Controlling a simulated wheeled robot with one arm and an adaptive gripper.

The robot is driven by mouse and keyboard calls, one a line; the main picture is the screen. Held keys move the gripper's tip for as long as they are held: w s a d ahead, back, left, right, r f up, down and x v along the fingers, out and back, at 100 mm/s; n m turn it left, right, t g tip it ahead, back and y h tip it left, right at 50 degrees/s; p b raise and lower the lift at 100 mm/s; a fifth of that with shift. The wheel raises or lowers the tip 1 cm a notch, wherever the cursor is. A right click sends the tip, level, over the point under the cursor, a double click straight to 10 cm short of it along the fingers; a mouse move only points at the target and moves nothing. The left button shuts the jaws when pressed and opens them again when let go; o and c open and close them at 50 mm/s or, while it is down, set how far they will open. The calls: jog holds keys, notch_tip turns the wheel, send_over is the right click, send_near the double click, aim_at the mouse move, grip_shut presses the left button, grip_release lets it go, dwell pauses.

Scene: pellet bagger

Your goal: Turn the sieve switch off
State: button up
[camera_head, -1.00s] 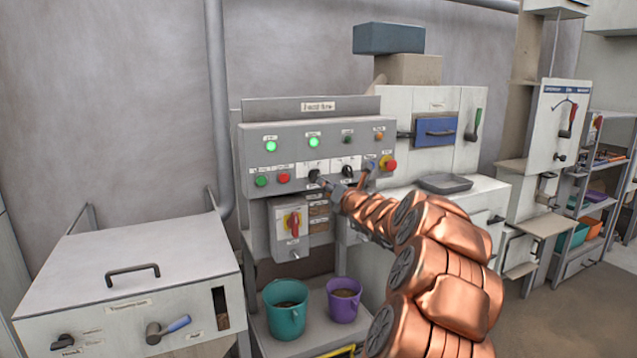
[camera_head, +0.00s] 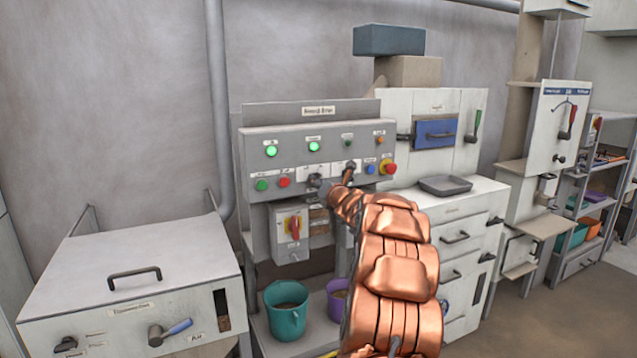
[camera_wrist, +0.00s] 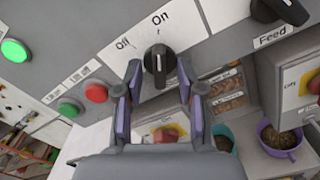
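The grey control panel (camera_head: 255,160) is in the middle of the head view. In the wrist view a black rotary switch (camera_wrist: 157,62) has "Off" at its upper left and "On" at its upper right. Its name label is hidden or unreadable. My gripper (camera_wrist: 159,82) is open, with one finger on each side of this switch; I cannot tell whether they touch it. A second black switch (camera_wrist: 279,10), labelled "Feed", is at the upper right. In the head view my gripper (camera_head: 330,184) and wrist cover much of the switch area.
Green (camera_wrist: 68,107) and red (camera_wrist: 96,92) buttons sit left of the switch. A red emergency button (camera_head: 389,168) is at the panel's right. A red-yellow isolator (camera_head: 293,227) hangs below. Teal (camera_head: 286,312) and purple (camera_head: 337,300) buckets stand underneath.

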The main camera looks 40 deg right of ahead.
grip_shut()
dwell(0.4)
